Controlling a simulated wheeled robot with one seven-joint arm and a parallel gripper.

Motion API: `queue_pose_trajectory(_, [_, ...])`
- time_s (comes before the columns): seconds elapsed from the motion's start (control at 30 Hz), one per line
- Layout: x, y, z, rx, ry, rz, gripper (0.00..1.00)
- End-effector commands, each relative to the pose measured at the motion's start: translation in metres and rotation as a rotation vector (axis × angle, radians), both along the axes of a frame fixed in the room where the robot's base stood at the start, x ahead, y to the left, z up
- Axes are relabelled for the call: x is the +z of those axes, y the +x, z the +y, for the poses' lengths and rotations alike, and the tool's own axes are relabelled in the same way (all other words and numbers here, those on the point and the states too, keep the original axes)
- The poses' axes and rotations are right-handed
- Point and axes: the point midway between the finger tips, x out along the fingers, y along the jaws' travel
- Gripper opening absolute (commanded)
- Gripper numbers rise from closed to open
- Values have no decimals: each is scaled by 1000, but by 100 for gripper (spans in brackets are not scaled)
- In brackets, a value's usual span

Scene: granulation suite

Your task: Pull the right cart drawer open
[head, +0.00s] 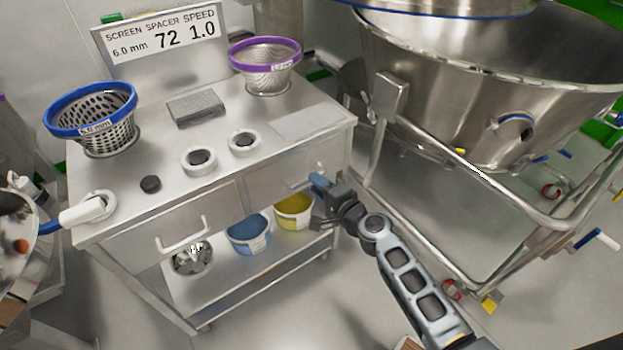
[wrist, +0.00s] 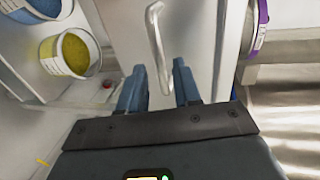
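The steel cart (head: 125,190) has two drawers side by side under its top. The right drawer (head: 262,190) looks shut, its front level with the cart. Its bar handle (head: 297,183) is partly hidden by my gripper (head: 317,186). In the wrist view the handle (wrist: 156,45) runs up the drawer front (wrist: 195,40), and its near end lies between the two blue fingers of my gripper (wrist: 160,75). The fingers are apart, with gaps beside the bar. The left drawer (head: 150,240) also looks shut, with its own handle (head: 187,236).
A blue tub (head: 248,235) and a yellow tub (head: 293,211) stand on the shelf below. Blue-rimmed (head: 108,130) and purple-rimmed (head: 268,75) screens stand on the cart top. A large steel bowl on a tubular frame (head: 450,165) is close on the right. Floor in front is clear.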

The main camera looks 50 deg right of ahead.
Motion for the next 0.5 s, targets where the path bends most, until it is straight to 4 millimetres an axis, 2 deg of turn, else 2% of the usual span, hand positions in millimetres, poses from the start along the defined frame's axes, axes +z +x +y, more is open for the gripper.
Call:
queue_pose_trajectory(0.2, [-6,28,-8,0,0,-1,33])
queue_pose_trajectory(0.5, [-9,38,-10,0,-2,1,33])
